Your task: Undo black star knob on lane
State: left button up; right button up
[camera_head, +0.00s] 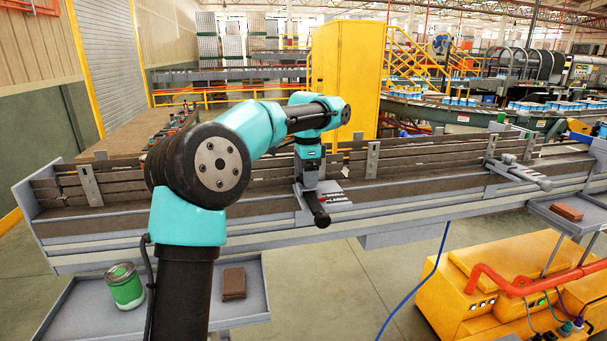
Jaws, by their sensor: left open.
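The conveyor lane (420,182) runs across the view with brown slatted side rails. My left arm, teal and black, reaches over it, and my left gripper (310,188) points down at the lane's near rail, open. Directly below the gripper a black rounded piece (319,214) sticks out toward me from a bracket; I cannot tell whether it is the star knob or whether the fingers touch it. A similar grey bracket (518,172) with a small dark top sits farther right on the lane. My right gripper is not in view.
A grey side tray (255,305) at front left carries a green-labelled can (124,286) and a brown block (234,284). Another brown block (567,212) lies on a right tray. A yellow machine (440,290) with red pipe stands at front right.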

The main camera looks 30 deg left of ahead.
pick_arm(q)
jog(key=c, duration=0.9)
